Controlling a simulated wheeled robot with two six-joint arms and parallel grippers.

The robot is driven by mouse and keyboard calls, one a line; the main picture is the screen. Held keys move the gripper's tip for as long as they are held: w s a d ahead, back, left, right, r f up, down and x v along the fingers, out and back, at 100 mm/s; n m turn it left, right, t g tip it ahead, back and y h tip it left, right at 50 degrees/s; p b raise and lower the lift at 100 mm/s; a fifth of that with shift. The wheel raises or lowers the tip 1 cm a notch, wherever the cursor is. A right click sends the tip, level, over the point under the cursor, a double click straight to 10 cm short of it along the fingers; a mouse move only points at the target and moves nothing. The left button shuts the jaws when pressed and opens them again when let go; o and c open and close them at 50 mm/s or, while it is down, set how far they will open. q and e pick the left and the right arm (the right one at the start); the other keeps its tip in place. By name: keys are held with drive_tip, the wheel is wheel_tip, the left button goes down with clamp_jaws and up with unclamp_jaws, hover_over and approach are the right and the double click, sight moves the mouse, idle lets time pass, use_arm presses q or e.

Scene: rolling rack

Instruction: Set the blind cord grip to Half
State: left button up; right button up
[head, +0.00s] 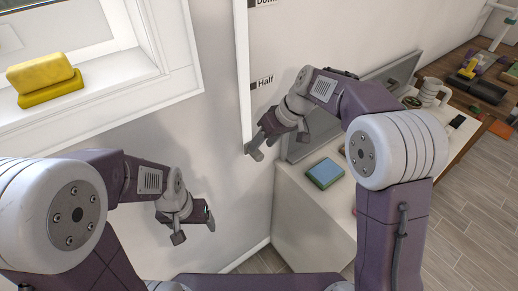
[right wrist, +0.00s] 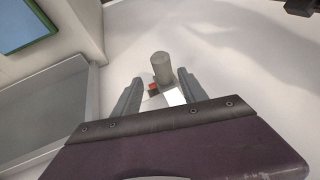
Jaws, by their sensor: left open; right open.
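The blind's white vertical rail (head: 243,75) runs down the wall in the head view, with the Half mark (head: 262,82) beside it and the Down mark (head: 264,2) higher up. The cord grip, a grey cylinder (right wrist: 160,66), shows in the right wrist view between and slightly beyond the fingertips, with a small red piece beside it. My right gripper (head: 259,142) is open at the rail's lower end, below the Half mark, with its fingers (right wrist: 159,79) on either side of the grip. Contact cannot be told. My left gripper (head: 194,226) is open and empty, low at the left.
A window sill with yellow blocks (head: 44,78) is at the left. Wall space around the rail is clear.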

drive_tip(key=x, duration=0.3)
drive_tip(key=shift+s+a+f, duration=0.15)
drive_tip(key=shift+a+f, duration=0.05)
drive_tip(key=shift+a, duration=0.2)
drive_tip(key=shift+d, duration=0.1)
clamp_jaws()
idle(1.0)
